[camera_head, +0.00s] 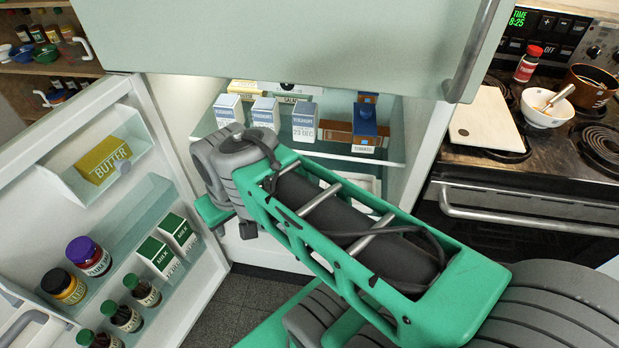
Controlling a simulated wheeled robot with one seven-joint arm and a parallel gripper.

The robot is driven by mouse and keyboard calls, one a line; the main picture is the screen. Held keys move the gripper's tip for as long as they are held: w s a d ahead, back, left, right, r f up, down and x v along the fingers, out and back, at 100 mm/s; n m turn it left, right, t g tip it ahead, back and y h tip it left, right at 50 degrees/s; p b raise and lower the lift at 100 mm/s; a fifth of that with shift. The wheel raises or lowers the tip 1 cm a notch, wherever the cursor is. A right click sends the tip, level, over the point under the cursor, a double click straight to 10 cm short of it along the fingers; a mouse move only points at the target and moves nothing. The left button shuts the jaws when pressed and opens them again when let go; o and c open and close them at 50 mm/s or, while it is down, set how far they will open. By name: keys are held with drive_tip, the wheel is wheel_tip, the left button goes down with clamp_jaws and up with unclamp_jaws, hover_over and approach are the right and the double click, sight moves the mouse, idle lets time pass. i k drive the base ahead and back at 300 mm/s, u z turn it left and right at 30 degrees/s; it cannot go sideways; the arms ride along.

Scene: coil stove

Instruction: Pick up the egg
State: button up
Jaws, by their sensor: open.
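I cannot make out an egg for certain. A small greyish rounded thing (125,167) sits beside the yellow butter box (104,159) in the upper bin of the open fridge door; it is too small to identify. My green and grey arm reaches across the middle into the open fridge. My gripper (222,218) is at its far end, in front of the fridge's lower part, and mostly hidden by the wrist. Its jaws are open, and I see nothing held. The arm hides part of the lower fridge.
The open fridge door (205,285) stands at left, with milk cartons (179,233) and several jars. Cartons stand on the glass fridge shelf (345,150). The freezer door (290,40) overhangs above. At right, the stove (540,185) holds a white bowl (546,108), a pot and a cutting board.

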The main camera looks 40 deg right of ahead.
sight(362, 184)
drive_tip(key=z, duration=1.6)
drive_tip(key=k, duration=0.35)
drive_tip(key=z, duration=0.1)
drive_tip(key=i, duration=0.45)
